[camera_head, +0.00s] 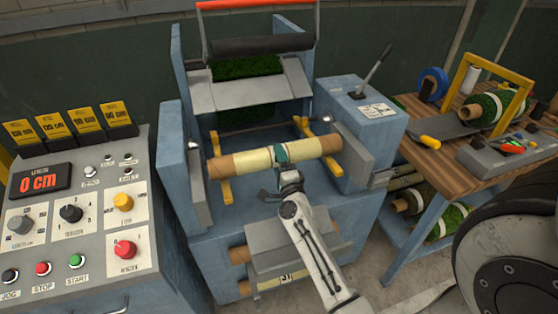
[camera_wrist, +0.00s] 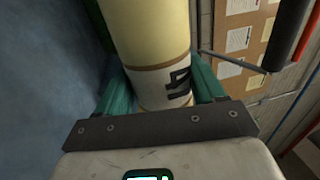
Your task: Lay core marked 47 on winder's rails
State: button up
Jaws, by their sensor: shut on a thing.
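My gripper (camera_head: 281,154) has teal fingers and is shut around the middle of a pale yellow cardboard core (camera_head: 252,159) with brown ends. The core lies level across the front of the blue winder (camera_head: 185,175), over its two yellow rails (camera_head: 226,190); I cannot tell whether it touches them. In the wrist view the core (camera_wrist: 150,35) runs between the fingers (camera_wrist: 162,95). A black mark on its white band looks like a 4; the rest is hidden at the finger.
More cores (camera_head: 238,255) sit in a rack below the winder's front. A control panel (camera_head: 85,215) reading 0 cm stands left. A lever box (camera_head: 362,125) stands right of the rails. A wooden bench (camera_head: 430,150) at right holds turf rolls and tools.

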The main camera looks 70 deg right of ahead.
jog(key=shift+r, duration=0.1)
jog(key=o, duration=1.5)
jog(key=shift+a, duration=0.1)
jog(key=shift+s+a+f, duration=0.25)
jog(key=b+v, duration=0.1)
jog(key=v, duration=0.8)
jog(key=shift+s+a+b, duration=0.3)
jog(key=shift+b, duration=0.05)
